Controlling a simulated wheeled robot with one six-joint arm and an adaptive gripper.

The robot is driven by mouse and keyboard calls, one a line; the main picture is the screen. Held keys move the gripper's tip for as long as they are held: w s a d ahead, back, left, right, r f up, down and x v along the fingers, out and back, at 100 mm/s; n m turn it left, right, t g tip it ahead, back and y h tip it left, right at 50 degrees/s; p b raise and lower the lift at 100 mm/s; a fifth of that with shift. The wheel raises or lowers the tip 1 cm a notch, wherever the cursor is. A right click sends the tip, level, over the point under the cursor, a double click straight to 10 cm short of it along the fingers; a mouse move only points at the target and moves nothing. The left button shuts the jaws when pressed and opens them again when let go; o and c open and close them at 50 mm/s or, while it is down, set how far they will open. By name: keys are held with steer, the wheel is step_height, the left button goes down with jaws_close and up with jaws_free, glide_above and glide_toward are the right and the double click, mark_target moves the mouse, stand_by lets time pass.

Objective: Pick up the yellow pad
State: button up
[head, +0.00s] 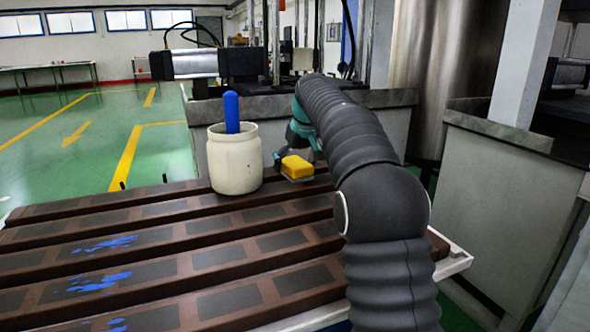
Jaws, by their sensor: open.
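The yellow pad (297,166) is a small block with a grey underside, at the back of the brown slatted mould table. My gripper (301,150) is at the pad, behind and above it in the head view, with its fingers partly hidden by my arm and the pad. The gripper is open. I cannot tell whether the fingers touch the pad. The pad sits just right of a white jar.
The white jar (234,165) with a blue handle (231,112) upright in it stands on the mould table (150,205). Blue smears (105,245) mark the left slats. Grey machine cabinets (500,185) stand behind and right. Green floor is open at left.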

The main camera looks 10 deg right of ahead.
mark_target(292, 159)
steer(key=shift+f, duration=0.1)
stand_by(0.3)
steer(key=c, duration=1.3)
steer(key=shift+o, duration=0.2)
step_height(292, 159, up, 5)
steer(key=shift+w+f+p, duration=0.1)
steer(key=shift+p, duration=0.7)
steer(key=s+d+r, duration=0.2)
steer(key=d+r, duration=0.1)
steer(key=d, duration=0.2)
steer(key=s+d+r+p, duration=0.1)
steer(key=s+d+r, duration=0.2)
steer(key=d, duration=0.2)
steer(key=shift+d+r, duration=0.25)
steer(key=shift+r, duration=0.1)
